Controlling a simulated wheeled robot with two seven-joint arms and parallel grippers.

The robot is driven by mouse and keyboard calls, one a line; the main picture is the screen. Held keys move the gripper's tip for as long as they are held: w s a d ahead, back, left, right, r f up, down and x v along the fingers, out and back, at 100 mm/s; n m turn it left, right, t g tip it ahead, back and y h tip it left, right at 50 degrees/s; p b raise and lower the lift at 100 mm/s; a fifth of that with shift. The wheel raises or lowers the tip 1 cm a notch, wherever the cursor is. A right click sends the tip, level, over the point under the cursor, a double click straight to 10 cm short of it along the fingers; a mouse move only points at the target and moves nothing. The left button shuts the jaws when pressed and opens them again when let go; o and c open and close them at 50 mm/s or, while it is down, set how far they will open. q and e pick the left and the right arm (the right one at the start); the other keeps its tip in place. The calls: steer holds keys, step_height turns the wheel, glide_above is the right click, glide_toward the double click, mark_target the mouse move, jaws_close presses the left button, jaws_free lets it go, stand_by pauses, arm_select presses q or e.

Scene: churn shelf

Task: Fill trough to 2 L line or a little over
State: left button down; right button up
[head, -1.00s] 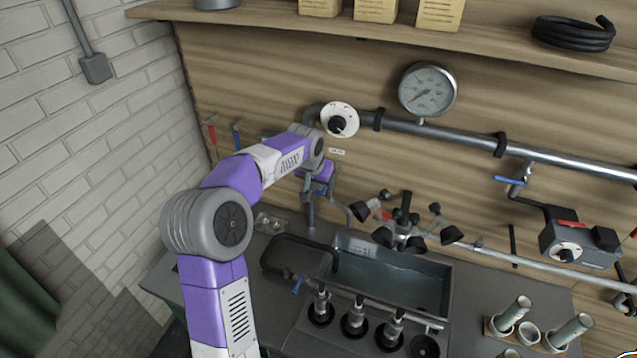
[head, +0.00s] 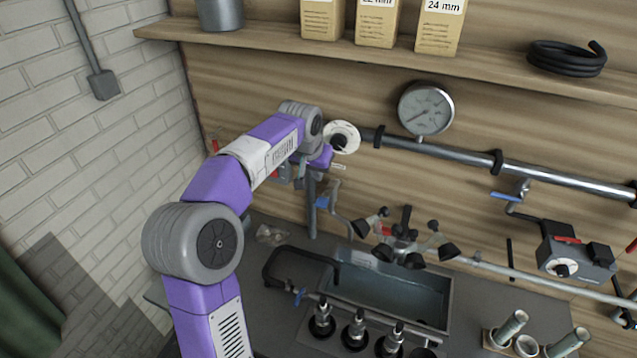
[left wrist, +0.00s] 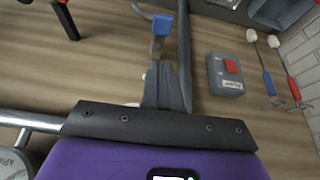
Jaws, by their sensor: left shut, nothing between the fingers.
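The trough (head: 414,274) is a dark grey rectangular basin sunk in the bench, with water in it and a pale label on its inner back wall. I cannot read its level. A tap with a blue lever (head: 322,201) and a bent grey spout (head: 342,222) stands behind the trough's left end. In the left wrist view the blue lever (left wrist: 162,24) is just beyond my shut, empty left gripper (left wrist: 165,78); contact cannot be told. My right gripper is not in view.
A white dial (head: 341,137) and a gauge (head: 425,109) are on the wall pipe. A black-knobbed fixture (head: 405,240) stands behind the trough. A grey box with a red button (left wrist: 227,74) is on the wall. Several bottle-like fittings (head: 356,330) stand in front.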

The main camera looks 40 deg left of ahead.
arm_select(q)
steer(key=shift+v, duration=1.05)
stand_by(0.4)
